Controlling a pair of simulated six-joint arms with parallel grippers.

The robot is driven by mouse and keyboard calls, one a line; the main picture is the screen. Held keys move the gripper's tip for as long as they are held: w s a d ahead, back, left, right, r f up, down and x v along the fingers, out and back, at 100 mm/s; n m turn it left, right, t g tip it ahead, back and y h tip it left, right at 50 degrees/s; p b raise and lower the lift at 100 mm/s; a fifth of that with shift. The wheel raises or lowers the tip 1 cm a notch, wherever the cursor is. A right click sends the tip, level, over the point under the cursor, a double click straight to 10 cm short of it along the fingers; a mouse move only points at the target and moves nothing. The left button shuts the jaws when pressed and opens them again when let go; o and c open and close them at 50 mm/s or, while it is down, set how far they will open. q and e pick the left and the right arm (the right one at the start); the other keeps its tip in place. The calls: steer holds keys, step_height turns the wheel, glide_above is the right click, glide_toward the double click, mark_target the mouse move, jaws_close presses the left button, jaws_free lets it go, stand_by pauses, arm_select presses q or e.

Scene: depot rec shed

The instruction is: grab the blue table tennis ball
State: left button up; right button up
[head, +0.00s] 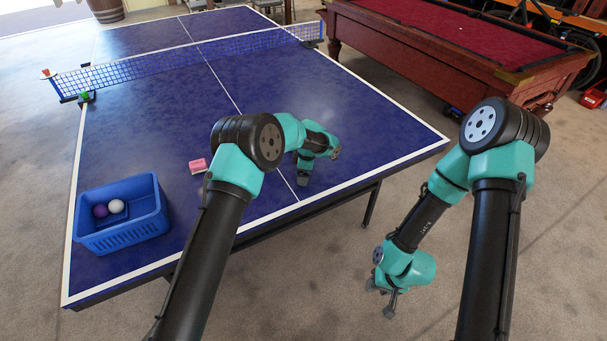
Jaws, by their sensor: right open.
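I do not see a blue ball anywhere in this view. A blue basket (128,239) stands on the near left corner of the blue table tennis table (330,105). In it lie a purple ball (100,211) and a white ball (116,206). My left gripper (318,165) is over the near part of the table, right of the basket, partly hidden by its own wrist, so its jaws are unclear. My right gripper (381,300) hangs open and empty off the table, over the floor to the right of its near edge.
A small pink and white block (198,166) lies on the table between the basket and my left arm. A net (190,62) crosses the table, with a small green item (84,96) by its left post. A red-topped pool table (465,40) stands at the back right.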

arm_select(q)
steer(key=shift+f, duration=0.15)
stand_by(0.3)
steer(key=c, duration=1)
steer(key=shift+r, duration=0.55)
steer(key=r, duration=0.2)
steer(key=shift+s+r, duration=0.2)
steer(key=shift+r, duration=0.1)
steer(key=s+r, duration=0.1)
steer(key=s, duration=1.4)
steer(key=shift+s+r, duration=0.15)
steer(key=shift+s, duration=0.15)
